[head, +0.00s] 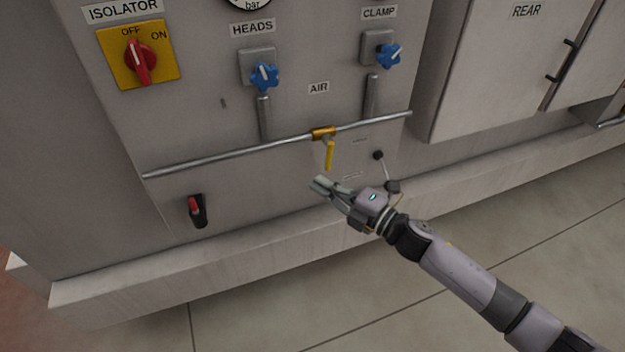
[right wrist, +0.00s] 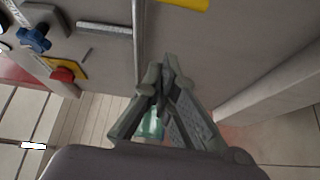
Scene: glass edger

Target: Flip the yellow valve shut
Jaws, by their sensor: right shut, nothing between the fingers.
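The yellow valve (head: 329,156) sits on a thin grey horizontal pipe under the AIR label. Its brass-coloured body is on the pipe and its yellow lever hangs down, roughly across the pipe. My right gripper (head: 318,184) is just below the lever's lower end, apart from it, with its fingers together and empty. In the right wrist view the closed fingertips (right wrist: 160,78) are in the middle, and part of a yellow piece (right wrist: 184,3), likely the lever, shows at the top edge. My left gripper is not in view.
The pipe (head: 230,157) runs along the panel. Above are blue HEADS (head: 264,77) and CLAMP (head: 389,55) knobs and a red isolator switch (head: 139,62). A red-and-black switch (head: 197,210) is lower left. A small black-knobbed lever (head: 378,155) is near my wrist. A plinth (head: 200,260) juts out below.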

